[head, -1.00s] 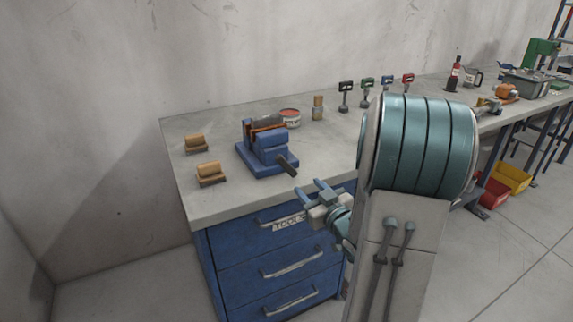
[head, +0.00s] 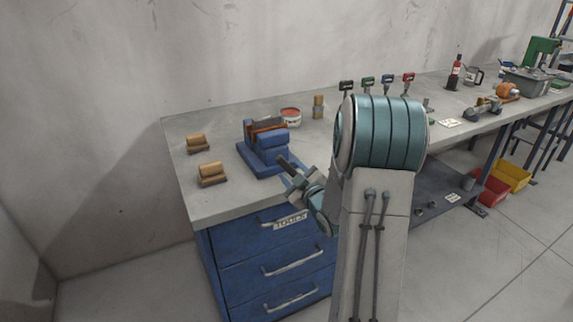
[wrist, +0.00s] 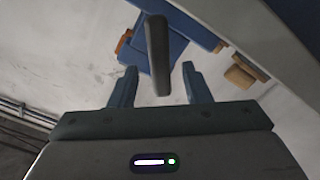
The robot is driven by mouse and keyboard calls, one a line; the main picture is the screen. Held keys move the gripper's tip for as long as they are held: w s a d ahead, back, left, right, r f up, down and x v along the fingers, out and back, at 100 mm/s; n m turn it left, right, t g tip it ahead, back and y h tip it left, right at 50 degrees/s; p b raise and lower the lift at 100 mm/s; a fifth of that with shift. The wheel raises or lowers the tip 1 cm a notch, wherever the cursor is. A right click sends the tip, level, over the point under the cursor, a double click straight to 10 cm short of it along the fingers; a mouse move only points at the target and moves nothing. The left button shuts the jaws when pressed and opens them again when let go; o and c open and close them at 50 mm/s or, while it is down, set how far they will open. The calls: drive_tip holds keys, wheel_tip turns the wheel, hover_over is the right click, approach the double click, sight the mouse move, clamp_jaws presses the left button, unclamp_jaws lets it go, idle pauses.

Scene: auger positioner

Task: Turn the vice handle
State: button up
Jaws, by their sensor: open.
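The blue vice (head: 266,148) stands on the left part of the grey workbench. Its dark handle (head: 288,164) sticks out from the front side, toward my gripper. In the wrist view the handle (wrist: 157,55) shows as a dark bar, and the blue vice body (wrist: 160,48) is behind it. My gripper (head: 290,177) is at the handle by the bench's front edge. In the wrist view my gripper (wrist: 156,84) is open, with one finger on each side of the handle's end and gaps on both sides. Whether a finger touches the handle elsewhere is not clear.
Two wooden blocks (head: 212,174) lie left of the vice. A red-and-white tin (head: 290,118) and a small wooden cylinder (head: 318,107) stand behind it. Blue drawers (head: 275,265) with protruding handles are below. Bare bench top (head: 225,212) lies in front of the blocks.

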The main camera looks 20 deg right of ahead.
sight(289, 167)
drive_tip(key=shift+w, duration=1.95)
clamp_jaws()
drive_tip(key=shift+f+m+b, duration=0.1)
drive_tip(key=shift+m+b, duration=0.4)
drive_tip(key=shift+m, duration=1.1)
unclamp_jaws()
